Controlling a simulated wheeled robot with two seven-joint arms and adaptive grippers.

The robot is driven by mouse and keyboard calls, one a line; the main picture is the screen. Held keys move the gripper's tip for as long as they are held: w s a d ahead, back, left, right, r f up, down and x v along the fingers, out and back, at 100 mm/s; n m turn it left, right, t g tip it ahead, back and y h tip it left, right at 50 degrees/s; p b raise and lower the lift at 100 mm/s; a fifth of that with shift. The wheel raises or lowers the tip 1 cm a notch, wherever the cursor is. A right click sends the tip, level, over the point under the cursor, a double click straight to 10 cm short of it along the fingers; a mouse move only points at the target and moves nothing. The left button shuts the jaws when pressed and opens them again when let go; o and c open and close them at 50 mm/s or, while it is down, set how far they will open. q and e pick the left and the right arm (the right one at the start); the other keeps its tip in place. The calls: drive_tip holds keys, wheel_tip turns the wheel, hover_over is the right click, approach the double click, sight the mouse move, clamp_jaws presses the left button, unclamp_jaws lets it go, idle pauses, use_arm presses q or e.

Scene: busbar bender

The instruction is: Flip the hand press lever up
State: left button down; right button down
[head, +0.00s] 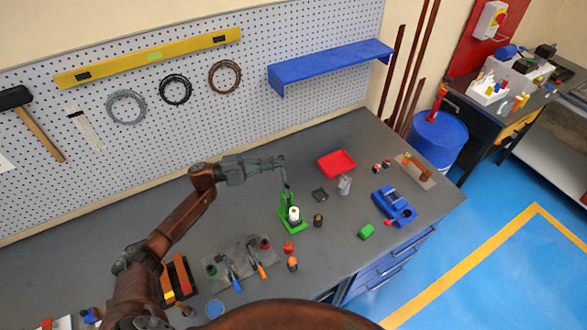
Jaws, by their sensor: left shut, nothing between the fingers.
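The hand press has a green base and frame (284,217) with a white cylinder (294,215) at its front, and it stands on the grey workbench near the middle of the head view. A thin dark piece, seemingly its lever (288,183), rises from the top of the frame. My left gripper (281,161) comes in from the left above the press, with its fingers shut and empty. Its tips are close to the upper end of the lever; I cannot tell whether they touch. My right gripper is not in view.
A red tray (337,163), a blue device (394,207) and a green block (366,232) lie right of the press. Small jars and tools on a grey mat (238,263) lie in front. A pegboard with a blue shelf (330,64) stands behind. The back left bench is mostly clear.

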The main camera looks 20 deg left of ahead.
use_arm(q)
drive_tip(key=shift+w+a, duration=0.15)
drive_tip(key=shift+a, duration=0.1)
drive_tip(key=shift+w, duration=0.1)
drive_tip(key=shift+a, duration=0.1)
drive_tip(key=b+v, duration=0.4)
drive_tip(key=v, duration=0.5)
drive_tip(key=shift+s+a+b, duration=0.3)
drive_tip(key=shift+s+b, duration=0.05)
drive_tip(key=shift+d, duration=0.1)
